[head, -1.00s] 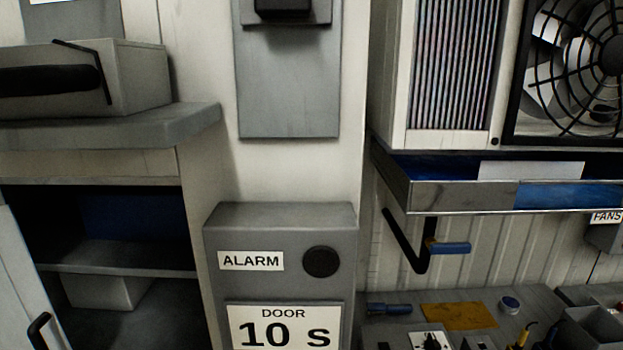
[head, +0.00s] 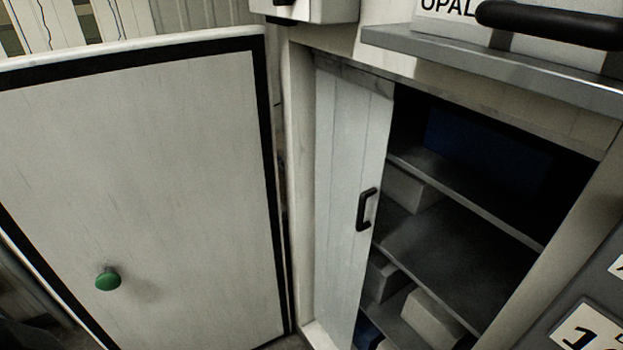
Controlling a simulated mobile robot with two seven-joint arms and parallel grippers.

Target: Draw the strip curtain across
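No strip curtain that I can make out as such is in the head view. A pale panelled leaf (head: 345,190) with a black handle (head: 367,209) stands at the left side of a shelved opening; I cannot tell whether it is the curtain. The right part of the opening is uncovered and shows the shelves (head: 450,245). Neither of my grippers is in view.
A large white door (head: 160,190) with black edging and a green knob (head: 108,279) fills the left. Pale boxes (head: 430,318) lie on the shelves. A grey ledge (head: 480,62) juts out above the opening. A grey panel (head: 590,290) stands at lower right.

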